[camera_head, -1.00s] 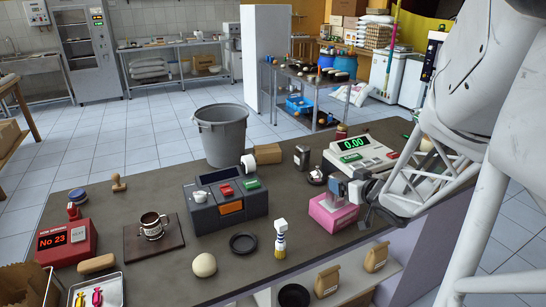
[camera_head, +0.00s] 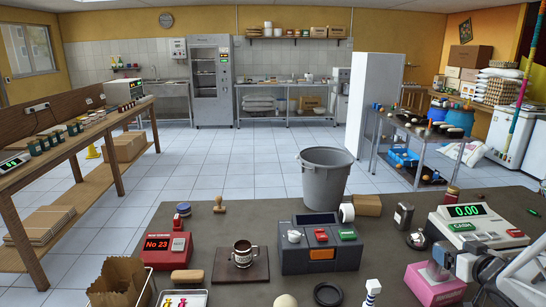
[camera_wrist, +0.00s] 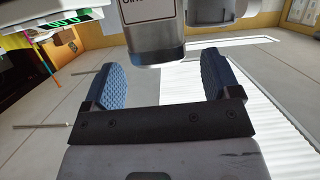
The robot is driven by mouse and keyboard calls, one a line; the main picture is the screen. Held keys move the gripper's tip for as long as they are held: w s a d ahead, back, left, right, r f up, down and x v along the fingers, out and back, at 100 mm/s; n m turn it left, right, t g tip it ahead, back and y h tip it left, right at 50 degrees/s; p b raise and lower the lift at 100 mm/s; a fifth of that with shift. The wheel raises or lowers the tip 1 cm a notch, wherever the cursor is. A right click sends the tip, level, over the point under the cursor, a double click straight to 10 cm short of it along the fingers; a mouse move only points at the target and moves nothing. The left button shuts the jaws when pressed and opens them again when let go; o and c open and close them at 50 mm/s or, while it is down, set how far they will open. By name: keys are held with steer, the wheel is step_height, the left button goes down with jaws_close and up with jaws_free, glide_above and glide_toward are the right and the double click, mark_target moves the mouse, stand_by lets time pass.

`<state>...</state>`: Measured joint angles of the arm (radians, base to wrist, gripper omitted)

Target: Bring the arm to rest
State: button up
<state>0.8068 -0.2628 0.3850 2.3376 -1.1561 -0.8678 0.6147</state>
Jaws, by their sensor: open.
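My gripper (camera_head: 480,268) shows at the lower right of the head view, over the counter beside the pink tissue box (camera_head: 433,288). The rest of my arm is cut off by the right edge there. In the wrist view, my gripper (camera_wrist: 163,85) has its two blue ribbed finger pads wide apart, with nothing held between them. A silvery body with a partly cut-off label (camera_wrist: 152,35) shows beyond the pads at the top; I cannot tell what it is.
The counter (camera_head: 225,290) carries a scale with a green display (camera_head: 478,228), a metal shaker (camera_head: 403,215), a dark grey till (camera_head: 320,262), a mug (camera_head: 243,254) on a board and a red ticket machine (camera_head: 166,249). A grey bin (camera_head: 325,182) stands behind the counter.

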steer(key=shift+w+a+r, duration=0.1)
steer(key=shift+w+r, duration=0.1)
steer(key=shift+w, duration=0.25)
steer(key=w+a+r+g+h, duration=0.2)
steer(key=a+r+g+h, duration=0.2)
steer(key=a+r, duration=0.3)
steer(key=s+a+g+y, duration=0.3)
steer(key=s+a+g, duration=0.4)
steer(key=s+a, duration=1.3)
steer(key=a, duration=0.3)
steer(key=shift+a+f+m+g+y, duration=0.2)
steer(key=shift+f+m+g+y, duration=0.1)
steer(key=shift+m+g+y, duration=0.1)
